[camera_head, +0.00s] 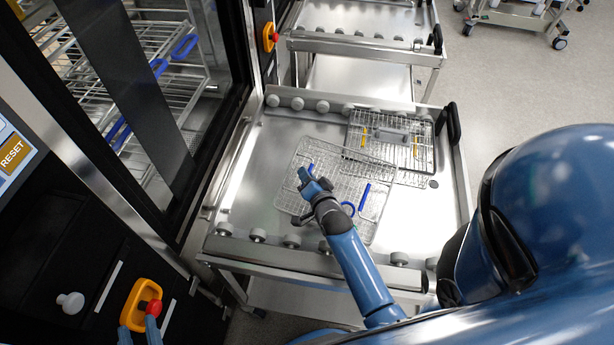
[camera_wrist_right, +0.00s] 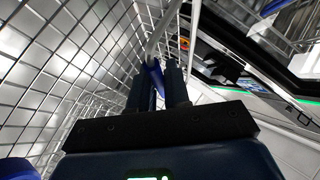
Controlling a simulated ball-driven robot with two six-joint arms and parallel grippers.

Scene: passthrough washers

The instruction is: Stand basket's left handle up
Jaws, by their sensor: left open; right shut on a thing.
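The wire basket (camera_head: 338,165) with blue handle grips lies on a steel cart top. Its left handle (camera_head: 310,168) is beside my right gripper (camera_head: 305,182) and partly hidden by it. In the right wrist view, my right gripper (camera_wrist_right: 163,85) is shut on the blue grip of the left handle (camera_wrist_right: 154,76), with the basket's mesh (camera_wrist_right: 50,80) rising on the left. The basket's other blue handle (camera_head: 364,197) is to the right of my right arm. My left gripper (camera_head: 139,335) is open and empty at the bottom left, just below a red button.
A second wire basket (camera_head: 420,162) with yellow grips and a grey object lies at the cart's back right, overlapping the blue-handled basket. The cart (camera_head: 262,200) has grey rollers along its edges. The washer (camera_head: 222,60) stands at left. The yellow-framed red button (camera_head: 153,307) is on its panel.

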